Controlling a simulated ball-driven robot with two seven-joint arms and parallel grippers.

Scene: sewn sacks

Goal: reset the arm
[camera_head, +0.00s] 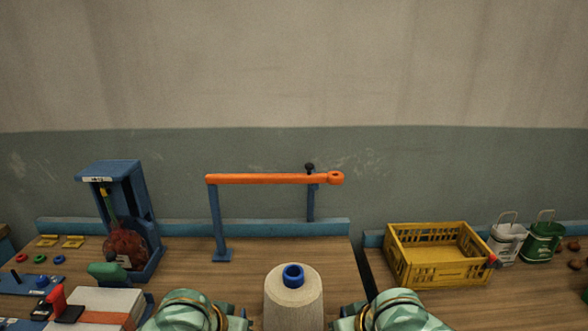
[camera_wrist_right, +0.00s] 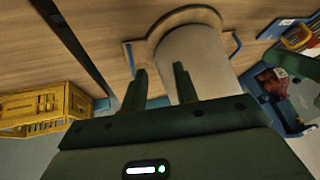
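An orange arm (camera_head: 265,179) lies level across the back, from the top of a blue left post (camera_head: 217,225) to a blue right post (camera_head: 310,204). A ring forms its right end, beyond a black knob (camera_head: 309,167) on the right post. My right gripper (camera_wrist_right: 161,78) shows in the right wrist view, with its fingers apart and nothing between them. A pale thread cone (camera_wrist_right: 197,57) shows past its fingertips. Both grippers are outside the head view, where only parts of my two arms show at the bottom edge.
The cone with a blue top (camera_head: 293,275) stands front centre. A blue frame (camera_head: 140,225) holding a reddish-brown bundle stands left. A yellow crate (camera_head: 440,280) is right, beside white (camera_head: 507,242) and green containers (camera_head: 543,241). A gap separates the tables. Bare wood lies around the left post.

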